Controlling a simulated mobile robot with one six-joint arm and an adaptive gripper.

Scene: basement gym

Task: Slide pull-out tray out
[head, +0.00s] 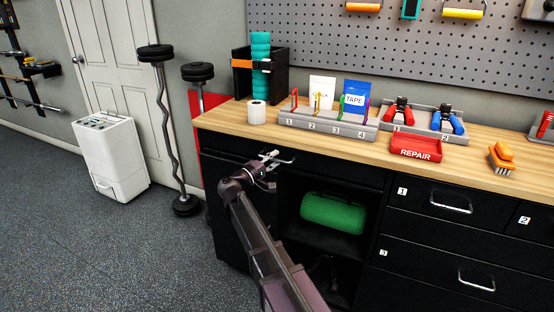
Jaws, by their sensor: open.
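My gripper (275,157) is open and empty, close to the front edge of the wooden workbench top (230,125). Its fingers point toward the black cabinet front. A thin black panel (335,173) runs just under the worktop, above an open compartment; it looks like the pull-out tray's front and appears flush with the cabinet. My gripper is at its left part. My arm hides some of the front there, and I cannot tell whether the fingers touch it.
A green bag (333,213) lies in the open compartment. Numbered drawers with metal handles (451,203) are at right.

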